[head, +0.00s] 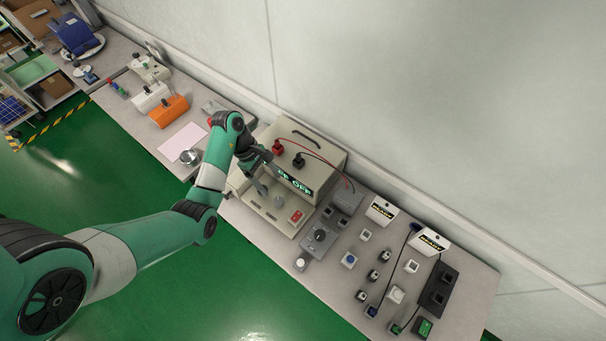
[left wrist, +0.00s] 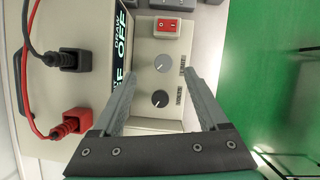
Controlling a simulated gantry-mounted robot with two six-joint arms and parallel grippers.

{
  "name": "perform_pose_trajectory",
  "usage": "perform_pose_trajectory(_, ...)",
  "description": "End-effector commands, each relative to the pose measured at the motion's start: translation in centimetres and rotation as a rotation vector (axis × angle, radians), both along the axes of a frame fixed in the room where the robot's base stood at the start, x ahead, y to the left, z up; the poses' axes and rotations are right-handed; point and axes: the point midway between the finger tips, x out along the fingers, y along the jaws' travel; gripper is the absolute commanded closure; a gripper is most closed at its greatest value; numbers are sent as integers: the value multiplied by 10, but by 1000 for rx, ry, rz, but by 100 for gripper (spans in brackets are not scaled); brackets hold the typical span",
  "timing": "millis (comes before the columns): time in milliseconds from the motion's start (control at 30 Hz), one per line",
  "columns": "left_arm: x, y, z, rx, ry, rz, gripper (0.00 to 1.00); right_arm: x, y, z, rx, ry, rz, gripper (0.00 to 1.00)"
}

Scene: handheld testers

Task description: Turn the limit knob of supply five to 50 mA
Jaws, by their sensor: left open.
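The supply is a beige box (head: 318,142) with a black display showing OFF; the display (left wrist: 121,45) also shows in the left wrist view. Its front has a lighter grey knob (left wrist: 163,63) and a dark knob (left wrist: 160,98), each with a small label too blurred to read surely. Both pointer marks slant. My left gripper (head: 268,186) is open in front of the panel. In the left wrist view its fingertips (left wrist: 160,73) lie either side of the grey knob, with visible gaps; contact does not show. My right gripper is out of view.
A red rocker switch (left wrist: 167,27) sits beside the knobs. Red (left wrist: 70,123) and black (left wrist: 70,60) plugs with cables stand on the supply. Several small testers and switches crowd the bench to the right. A pink sheet (head: 183,143) and an orange device (head: 169,111) lie left.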

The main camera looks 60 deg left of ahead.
Motion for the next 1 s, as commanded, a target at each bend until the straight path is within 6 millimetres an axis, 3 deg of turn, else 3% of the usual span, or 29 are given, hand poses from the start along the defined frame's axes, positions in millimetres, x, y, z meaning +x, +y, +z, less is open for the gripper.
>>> perform_pose_trajectory(100,-7,19,10,8,-11,51,24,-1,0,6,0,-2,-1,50)
perform_pose_trajectory(333,-7,20,3,8,-13,58,24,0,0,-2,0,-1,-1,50)
perform_pose_trajectory(500,-1,12,-26,7,-14,55,24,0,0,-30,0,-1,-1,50)
perform_pose_trajectory(800,13,-9,-81,6,-12,55,24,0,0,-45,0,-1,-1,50)
perform_pose_trajectory(1000,18,-15,-97,7,-13,56,24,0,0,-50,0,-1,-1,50)
